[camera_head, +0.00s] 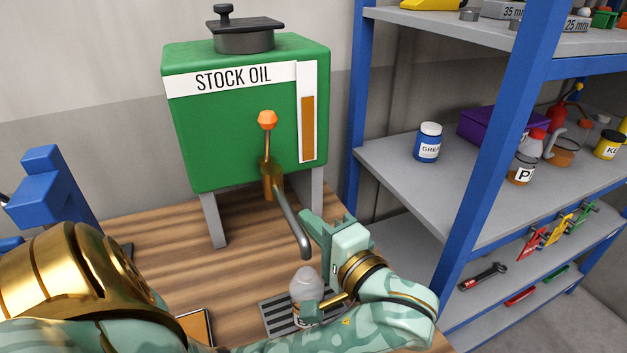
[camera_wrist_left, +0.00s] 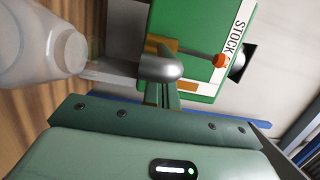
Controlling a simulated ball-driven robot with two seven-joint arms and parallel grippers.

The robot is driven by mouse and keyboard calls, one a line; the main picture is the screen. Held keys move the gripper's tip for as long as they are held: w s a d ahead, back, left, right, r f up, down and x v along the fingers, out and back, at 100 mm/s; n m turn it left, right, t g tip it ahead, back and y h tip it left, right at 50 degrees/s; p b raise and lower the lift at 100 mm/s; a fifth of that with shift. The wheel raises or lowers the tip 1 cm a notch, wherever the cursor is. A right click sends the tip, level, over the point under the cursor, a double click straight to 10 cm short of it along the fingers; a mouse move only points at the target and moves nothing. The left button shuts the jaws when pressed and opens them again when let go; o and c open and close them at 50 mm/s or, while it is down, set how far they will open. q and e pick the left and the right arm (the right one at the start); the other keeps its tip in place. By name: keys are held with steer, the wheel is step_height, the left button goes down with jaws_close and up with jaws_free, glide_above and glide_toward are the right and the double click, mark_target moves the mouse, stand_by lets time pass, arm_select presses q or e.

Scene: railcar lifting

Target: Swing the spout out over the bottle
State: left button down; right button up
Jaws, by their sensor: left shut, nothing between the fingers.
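The green oil tank (camera_head: 240,130), labelled STOCK OIL, stands on legs on the wooden bench. A brass tap (camera_head: 271,178) with an orange-knobbed lever is on its front. The grey spout (camera_head: 290,220) slants down to the right from the tap, its end bent down. In the head view that end shows just above the pale bottle (camera_head: 307,284), which stands upright on a grate; I cannot tell whether it is directly over the mouth. My left gripper (camera_head: 312,224) is shut and empty, right of the spout. In the left wrist view its fingers (camera_wrist_left: 161,95) reach close to the spout (camera_wrist_left: 160,68); contact is unclear.
The slotted grate (camera_head: 274,319) lies on the bench (camera_head: 180,265). A blue object (camera_head: 50,195) stands at the left. A blue-framed shelf (camera_head: 430,180) with jars and tools stands close on the right. My left forearm crosses in front of the bottle.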

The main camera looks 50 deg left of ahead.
arm_select(q)
steer(key=s+d, duration=0.1)
steer(key=d, duration=0.6)
steer(key=shift+d+b, duration=0.2)
steer(key=shift+b, duration=0.2)
